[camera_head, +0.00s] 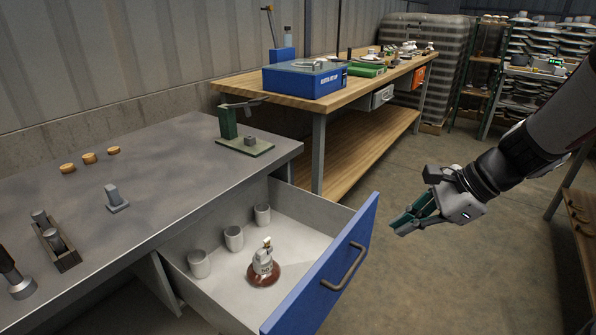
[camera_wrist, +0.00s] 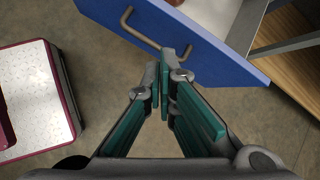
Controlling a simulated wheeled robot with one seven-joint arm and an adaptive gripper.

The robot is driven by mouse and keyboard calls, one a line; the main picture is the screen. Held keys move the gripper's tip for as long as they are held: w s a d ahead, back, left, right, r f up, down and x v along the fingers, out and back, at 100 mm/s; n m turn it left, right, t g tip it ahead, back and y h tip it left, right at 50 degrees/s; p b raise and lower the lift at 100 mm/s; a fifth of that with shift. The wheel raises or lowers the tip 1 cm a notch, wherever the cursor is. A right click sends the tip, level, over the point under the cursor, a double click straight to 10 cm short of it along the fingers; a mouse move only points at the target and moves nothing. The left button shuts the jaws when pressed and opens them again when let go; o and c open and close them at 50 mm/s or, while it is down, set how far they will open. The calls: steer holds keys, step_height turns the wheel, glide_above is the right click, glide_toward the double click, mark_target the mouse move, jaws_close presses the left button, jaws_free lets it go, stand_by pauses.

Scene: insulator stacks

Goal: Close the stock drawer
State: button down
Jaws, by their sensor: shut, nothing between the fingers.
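The stock drawer (camera_head: 325,262) is pulled out of the grey bench, with a blue front and a curved metal handle (camera_head: 345,268). Inside stand three grey cups (camera_head: 233,238) and a white and brass part on a round brown base (camera_head: 263,273). My gripper (camera_head: 398,228) is in front of the drawer, to the right of its blue front and apart from it in the head view. In the wrist view the green-padded fingers are shut and empty, and the blue front (camera_wrist: 203,45) and handle (camera_wrist: 143,32) show beyond the fingertips.
The grey bench top (camera_head: 150,200) holds several small parts and a green fixture (camera_head: 230,125). A wooden workbench (camera_head: 345,95) with a blue box stands behind. A white-topped, maroon-edged object (camera_wrist: 35,95) lies left in the wrist view. Floor is clear right of the drawer.

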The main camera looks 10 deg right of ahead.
steer(key=w+d+f+m+t+b, duration=0.2)
steer(key=w+d+f+m+b, duration=0.2)
steer(key=d+f+m, duration=0.45)
steer(key=w+a+f+n+b, duration=0.2)
steer(key=w+a+f+b, duration=0.3)
steer(key=w+a+f, duration=0.2)
steer(key=shift+w+a+f+y, duration=0.3)
steer(key=shift+w+a+f, duration=0.15)
steer(key=shift+a, duration=0.55)
steer(key=w+a+p, duration=0.8)
steer(key=w+a, duration=1.4)
steer(key=a, duration=0.1)
steer(key=shift+w, duration=0.3)
